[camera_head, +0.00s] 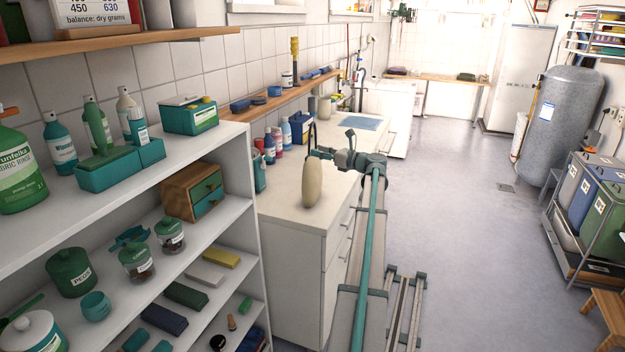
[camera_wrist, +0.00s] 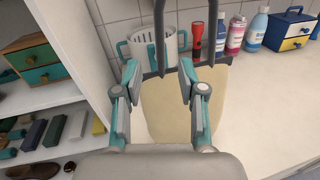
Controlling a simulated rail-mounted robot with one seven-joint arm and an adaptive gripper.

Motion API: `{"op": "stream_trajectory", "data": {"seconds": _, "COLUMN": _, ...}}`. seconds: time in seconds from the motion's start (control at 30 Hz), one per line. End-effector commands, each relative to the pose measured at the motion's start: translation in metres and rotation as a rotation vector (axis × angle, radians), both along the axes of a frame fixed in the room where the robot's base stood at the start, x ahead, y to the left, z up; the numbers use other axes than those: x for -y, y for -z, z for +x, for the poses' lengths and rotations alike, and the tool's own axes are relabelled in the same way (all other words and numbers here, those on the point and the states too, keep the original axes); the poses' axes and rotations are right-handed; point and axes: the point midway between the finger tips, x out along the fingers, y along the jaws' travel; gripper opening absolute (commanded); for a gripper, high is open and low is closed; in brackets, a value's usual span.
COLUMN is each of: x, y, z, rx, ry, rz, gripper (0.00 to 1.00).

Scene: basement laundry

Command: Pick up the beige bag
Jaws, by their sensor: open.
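The beige bag (camera_head: 312,186) stands upright on the white counter, near its front edge, with dark handles (camera_head: 311,134) rising from its top. In the wrist view the bag (camera_wrist: 170,112) fills the middle, below two dark upright straps (camera_wrist: 159,38). My gripper (camera_head: 319,154) is at the height of the bag's top, close to the handles. In the wrist view my gripper (camera_wrist: 159,72) is open, its fingers apart in front of the bag's top edge. The right finger overlaps a strap in the picture; I cannot tell whether they touch. Nothing is held.
A white perforated basket (camera_wrist: 150,46), a red flashlight (camera_wrist: 220,36) and several bottles (camera_wrist: 238,33) stand behind the bag along the wall. A white shelf (camera_head: 225,140) with jars and boxes rises at left. The counter right of the bag (camera_wrist: 265,105) is clear.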

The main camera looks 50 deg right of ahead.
Motion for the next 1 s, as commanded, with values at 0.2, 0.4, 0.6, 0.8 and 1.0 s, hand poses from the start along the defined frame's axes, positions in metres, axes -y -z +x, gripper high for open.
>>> {"op": "stream_trajectory", "data": {"seconds": 0.2, "x": 0.0, "y": -0.002, "z": 0.018, "rx": -0.001, "ry": -0.002, "rz": 0.001, "gripper": 0.4}}
{"op": "stream_trajectory", "data": {"seconds": 0.4, "x": -0.001, "y": -0.001, "z": 0.045, "rx": -0.001, "ry": -0.002, "rz": 0.001, "gripper": 0.4}}
{"op": "stream_trajectory", "data": {"seconds": 0.6, "x": -0.003, "y": 0.001, "z": 0.052, "rx": 0.0, "ry": 0.0, "rz": -0.001, "gripper": 0.4}}
{"op": "stream_trajectory", "data": {"seconds": 0.8, "x": -0.003, "y": 0.001, "z": 0.052, "rx": -0.001, "ry": 0.0, "rz": -0.001, "gripper": 0.25}}
{"op": "stream_trajectory", "data": {"seconds": 1.0, "x": -0.003, "y": 0.001, "z": 0.052, "rx": -0.001, "ry": 0.0, "rz": 0.0, "gripper": 0.0}}
